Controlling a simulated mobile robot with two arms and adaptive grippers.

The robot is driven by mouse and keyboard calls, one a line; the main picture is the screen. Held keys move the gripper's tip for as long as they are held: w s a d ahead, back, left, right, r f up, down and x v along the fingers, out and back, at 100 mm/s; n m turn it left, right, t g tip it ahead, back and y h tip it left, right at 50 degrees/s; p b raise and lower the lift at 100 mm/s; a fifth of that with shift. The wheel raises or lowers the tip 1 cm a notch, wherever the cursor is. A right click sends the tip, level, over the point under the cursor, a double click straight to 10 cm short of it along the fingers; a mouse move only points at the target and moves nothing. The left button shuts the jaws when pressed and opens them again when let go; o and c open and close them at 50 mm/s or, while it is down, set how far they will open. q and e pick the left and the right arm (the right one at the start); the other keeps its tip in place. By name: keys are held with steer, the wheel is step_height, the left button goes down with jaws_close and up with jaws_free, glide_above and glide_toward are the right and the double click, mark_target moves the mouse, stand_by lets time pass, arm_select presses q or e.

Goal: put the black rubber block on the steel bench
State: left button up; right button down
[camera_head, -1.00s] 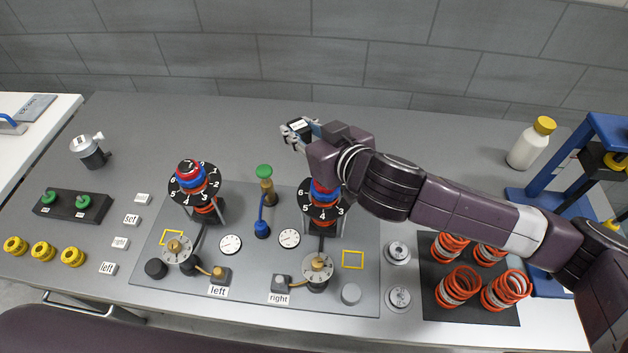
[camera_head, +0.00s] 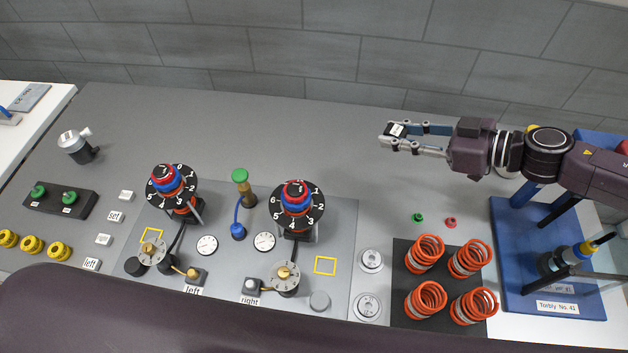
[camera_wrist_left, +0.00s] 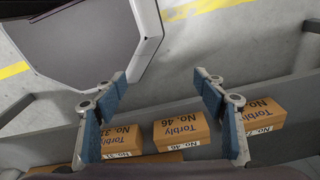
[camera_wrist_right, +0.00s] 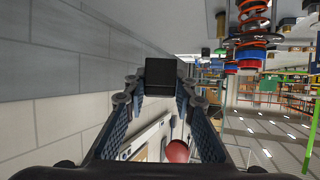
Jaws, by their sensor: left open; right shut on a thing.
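The black rubber block (camera_head: 397,130) is between the fingertips of my right gripper (camera_head: 387,136), which is shut on it. In the head view the block's top carries a white label. The right wrist view shows the dark block (camera_wrist_right: 160,74) at the fingertips. The grey steel bench (camera_head: 310,145) spans the head view, and the block appears over its back right part. I cannot tell the height between them. My left gripper (camera_wrist_left: 163,92) is open and empty in the left wrist view, above cardboard boxes, and is not visible in the head view.
The fixture plate with two dial stacks (camera_head: 297,198) stands front centre. Orange springs (camera_head: 424,300) on a dark mat and a blue press stand (camera_head: 510,270) are at the right. Green and red small parts (camera_head: 418,218) lie behind the springs. The bench's back middle is bare.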

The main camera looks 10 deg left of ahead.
steer(key=shift+s+a+f, duration=0.1)
steer(key=shift+s+a, duration=0.05)
steer(key=shift+a, duration=0.1)
steer(key=b, duration=0.1)
glide_above(377, 195)
step_height(377, 195, down, 15)
steer(key=shift+f, duration=2.35)
arm_select(q)
steer(key=shift+s+a+f, duration=0.15)
steer(key=shift+a+f, duration=0.25)
steer(key=shift+f, duration=0.3)
arm_select(e)
steer(key=shift+f+b, duration=0.2)
steer(key=shift+b, duration=0.15)
steer(key=c, duration=1.6)
jaws_free()
arm_select(q)
steer(key=shift+f, duration=0.1)
